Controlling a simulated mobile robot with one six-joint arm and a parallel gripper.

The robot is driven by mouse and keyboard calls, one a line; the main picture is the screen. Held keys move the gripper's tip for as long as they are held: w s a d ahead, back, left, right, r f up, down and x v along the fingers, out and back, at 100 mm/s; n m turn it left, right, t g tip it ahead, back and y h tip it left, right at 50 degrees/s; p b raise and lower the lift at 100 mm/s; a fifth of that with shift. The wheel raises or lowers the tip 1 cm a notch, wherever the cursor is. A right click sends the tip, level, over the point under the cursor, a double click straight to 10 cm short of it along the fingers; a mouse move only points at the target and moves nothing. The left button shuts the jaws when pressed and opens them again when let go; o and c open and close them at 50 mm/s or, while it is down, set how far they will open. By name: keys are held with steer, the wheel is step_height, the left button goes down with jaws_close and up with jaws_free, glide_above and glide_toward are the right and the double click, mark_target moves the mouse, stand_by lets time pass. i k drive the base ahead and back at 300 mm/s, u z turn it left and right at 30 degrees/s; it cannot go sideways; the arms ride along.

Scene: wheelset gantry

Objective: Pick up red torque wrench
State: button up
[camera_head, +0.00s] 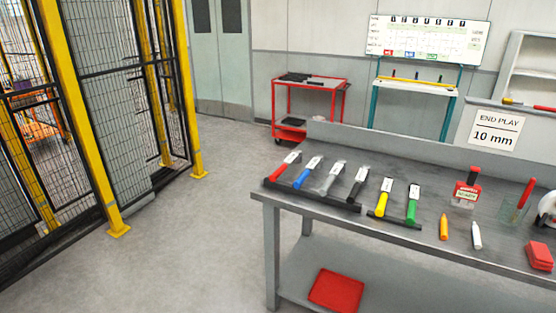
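The red torque wrench (280,171) lies at the far left of a row of several tools on the grey workbench (340,205). Its red handle points toward the bench's front left, and a white tag sits at its upper end. It rests on a dark rack strip (312,196) at the bench's left edge. A blue-handled wrench (302,178) lies just to its right, then a grey one and a black one. My gripper is not in view.
A yellow-posted mesh fence (110,120) stands at left. A red cart (308,100) stands behind. The floor between fence and bench is clear.

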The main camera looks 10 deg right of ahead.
mark_target(297, 156)
steer(key=u, duration=0.35)
steer(key=i, duration=0.75)
steer(key=u, duration=0.85)
steer(key=i, duration=0.8)
steer(key=u, duration=0.35)
